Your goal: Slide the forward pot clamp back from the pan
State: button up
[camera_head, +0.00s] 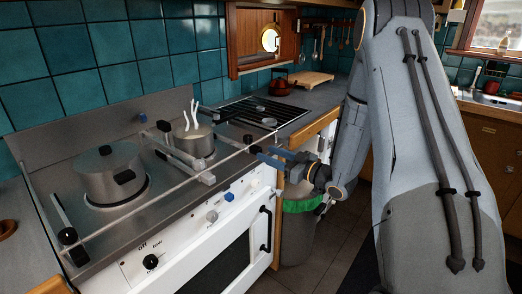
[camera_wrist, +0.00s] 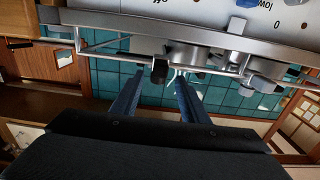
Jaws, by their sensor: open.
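The pan (camera_head: 195,140) is a small steel pot with white upright pieces above it, on the stove behind the front rail. A metal pot clamp (camera_head: 185,158) runs diagonally along its left and front side, close to it; I cannot tell whether they touch. I cannot tell for certain which clamp is the forward one. My gripper (camera_head: 263,153) is at the front rail, right of the pan, with blue fingers apart. In the wrist view, my gripper (camera_wrist: 156,78) is open with nothing between its fingers; a black knob (camera_wrist: 159,70) shows just beyond the tips.
A larger lidded pot (camera_head: 108,172) stands on the left burner. The long front rail (camera_head: 150,187) crosses before the pots. Control knobs (camera_head: 212,216) line the white stove front. A bin with a green liner (camera_head: 299,230) stands below my gripper.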

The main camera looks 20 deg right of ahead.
aim_at(260, 150)
jog(key=shift+p+x, duration=0.45)
jog(key=shift+x, duration=1.65)
jog(key=shift+c, duration=0.5)
grip_shut()
